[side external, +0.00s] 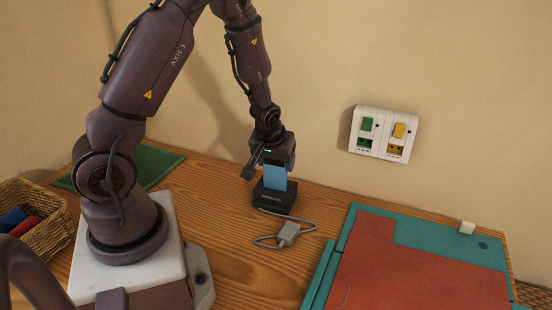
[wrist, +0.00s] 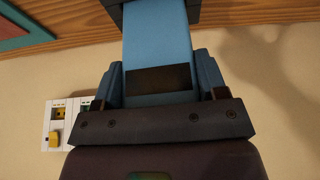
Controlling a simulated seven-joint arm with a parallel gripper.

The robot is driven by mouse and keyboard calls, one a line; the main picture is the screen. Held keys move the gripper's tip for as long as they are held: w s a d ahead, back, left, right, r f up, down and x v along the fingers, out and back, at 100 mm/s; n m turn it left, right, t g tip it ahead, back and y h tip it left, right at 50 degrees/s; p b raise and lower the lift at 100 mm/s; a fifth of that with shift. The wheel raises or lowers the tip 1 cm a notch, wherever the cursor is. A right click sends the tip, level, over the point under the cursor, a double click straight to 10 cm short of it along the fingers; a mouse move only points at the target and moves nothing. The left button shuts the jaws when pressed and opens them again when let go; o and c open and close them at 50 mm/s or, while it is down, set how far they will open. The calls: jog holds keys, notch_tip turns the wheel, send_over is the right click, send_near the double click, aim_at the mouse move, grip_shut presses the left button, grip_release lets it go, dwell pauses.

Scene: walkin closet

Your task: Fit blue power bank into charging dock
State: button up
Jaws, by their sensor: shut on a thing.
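The blue power bank (side external: 274,177) stands upright below my gripper (side external: 275,163), directly over the black charging dock (side external: 271,197). Its lower end meets the top of the dock, but I cannot tell how deep it sits inside. In the wrist view, my gripper (wrist: 160,82) is shut on the power bank (wrist: 157,42), with a blue-faced finger on each side. A dark panel shows on the bank's near face. The dock (wrist: 150,14) is at the top edge of the wrist view, against the far end of the bank.
A grey adapter with a cable (side external: 288,233) lies in front of the dock. A teal and red board (side external: 425,255) covers the right side of the wooden table (side external: 225,250). A wicker basket (side external: 55,237) is at left. A white wall panel (side external: 384,133) is behind.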

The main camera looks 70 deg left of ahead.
jog(key=shift+f, duration=0.8)
jog(key=o, duration=1.1)
jog(key=shift+o, duration=0.5)
jog(key=shift+r, duration=0.1)
jog(key=shift+r, duration=3.95)
